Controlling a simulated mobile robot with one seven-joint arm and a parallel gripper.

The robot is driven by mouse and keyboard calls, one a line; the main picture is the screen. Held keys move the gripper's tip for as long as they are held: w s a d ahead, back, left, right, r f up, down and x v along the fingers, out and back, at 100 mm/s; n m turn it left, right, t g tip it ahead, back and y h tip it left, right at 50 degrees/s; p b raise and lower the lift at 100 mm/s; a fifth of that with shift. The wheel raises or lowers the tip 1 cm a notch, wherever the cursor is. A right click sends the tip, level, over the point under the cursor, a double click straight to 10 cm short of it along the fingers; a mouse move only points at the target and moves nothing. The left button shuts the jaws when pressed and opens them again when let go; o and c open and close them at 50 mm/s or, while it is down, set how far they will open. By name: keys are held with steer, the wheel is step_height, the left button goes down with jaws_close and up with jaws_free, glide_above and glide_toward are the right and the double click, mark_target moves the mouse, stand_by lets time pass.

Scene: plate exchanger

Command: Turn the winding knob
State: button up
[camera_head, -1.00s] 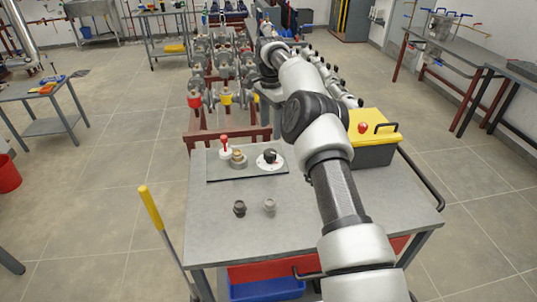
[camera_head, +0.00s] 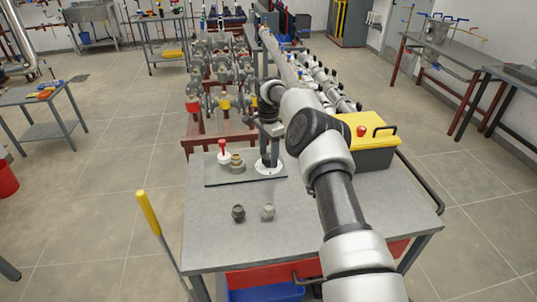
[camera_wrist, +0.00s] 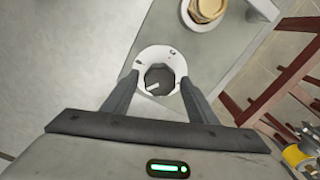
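The winding knob (camera_wrist: 159,77) is a dark many-sided knob with a white mark, set on a round white dial (camera_wrist: 147,58) on a grey plate. In the head view the dial (camera_head: 269,170) shows at the plate's right end, with the knob mostly hidden by my gripper (camera_head: 268,157). My gripper points down over the knob. In the wrist view my gripper (camera_wrist: 159,80) is open, one finger on each side of the knob. A narrow gap seems to remain beside the knob; contact is not clear.
On the plate (camera_head: 222,180) beside the dial stand a brass fitting (camera_head: 237,163) and a red-topped white part (camera_head: 223,152). Two small dark and grey fittings (camera_head: 238,212) stand nearer on the cart. A yellow-lidded box (camera_head: 367,140) is at the right.

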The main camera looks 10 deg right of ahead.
steer(key=c, duration=0.9)
steer(key=shift+o, duration=0.2)
steer(key=shift+n, duration=0.4)
steer(key=n, duration=0.4)
steer(key=shift+n, duration=0.3)
steer(key=n, duration=1.2)
steer(key=shift+n, duration=0.4)
steer(key=n, duration=0.6)
steer(key=shift+n, duration=0.4)
